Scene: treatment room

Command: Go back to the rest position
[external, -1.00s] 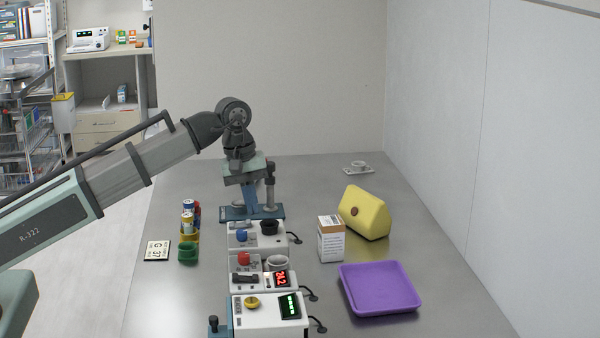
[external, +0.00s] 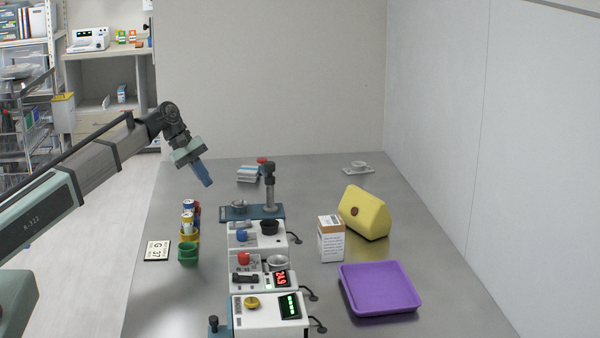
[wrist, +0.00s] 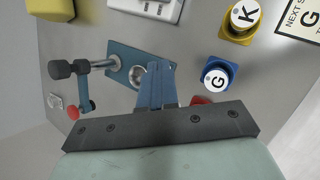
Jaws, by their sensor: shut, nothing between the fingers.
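My gripper (external: 206,182) is in the air above the back left of the table, left of the blue stand. Its blue fingers are together with nothing held, and they also show in the wrist view (wrist: 158,68). The blue stand (external: 236,213) has a grey post with a black knob and a small metal cup (external: 239,205) on its base. In the wrist view the blue base (wrist: 122,52) lies beyond the fingers, which partly cover it.
White instrument boxes (external: 268,307) line the table's middle. Jars in coloured holders (external: 188,225) and a G 37 card (external: 157,251) stand left. A carton (external: 331,240), a yellow block (external: 368,212) and a purple tray (external: 378,308) are right. The air around my gripper looks clear.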

